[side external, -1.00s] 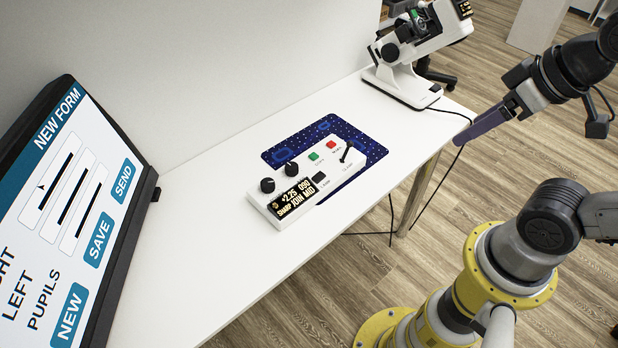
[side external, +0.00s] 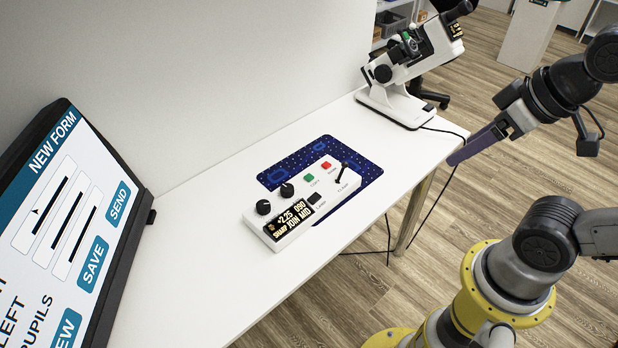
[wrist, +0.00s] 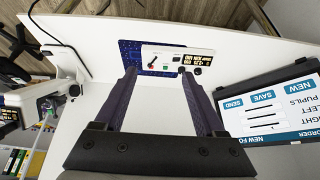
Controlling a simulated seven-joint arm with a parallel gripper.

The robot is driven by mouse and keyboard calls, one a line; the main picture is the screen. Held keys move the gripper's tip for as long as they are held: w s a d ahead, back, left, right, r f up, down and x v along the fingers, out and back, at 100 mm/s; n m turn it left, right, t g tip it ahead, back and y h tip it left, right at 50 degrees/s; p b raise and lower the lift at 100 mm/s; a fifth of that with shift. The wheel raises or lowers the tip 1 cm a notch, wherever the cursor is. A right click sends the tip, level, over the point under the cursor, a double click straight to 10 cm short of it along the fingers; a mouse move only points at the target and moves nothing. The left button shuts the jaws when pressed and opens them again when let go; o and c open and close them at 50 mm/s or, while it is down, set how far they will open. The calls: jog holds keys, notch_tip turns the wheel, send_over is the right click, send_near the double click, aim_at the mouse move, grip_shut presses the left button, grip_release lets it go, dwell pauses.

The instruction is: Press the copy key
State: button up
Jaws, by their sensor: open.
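The white control box (side external: 290,230) lies on the table, with a green key (side external: 309,177) whose label seems to read COPY, a red key (side external: 326,166), a black key, two black knobs, a small lever and a lit display. It also shows in the wrist view (wrist: 190,52), beyond my fingertips. My gripper (side external: 455,158) is open and empty, past the table's right edge and well apart from the box. In the wrist view its two long purple fingers (wrist: 158,72) stand wide apart with nothing between them.
A dark blue patterned mat (side external: 372,172) lies under the box. A white optical instrument (side external: 408,104) stands at the table's far end, its cable hanging over the edge. A tilted monitor (side external: 150,216) stands at the left. The white table (side external: 210,270) is bare between monitor and box.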

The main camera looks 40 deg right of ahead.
grip_shut()
dwell(0.3)
dwell(1.4)
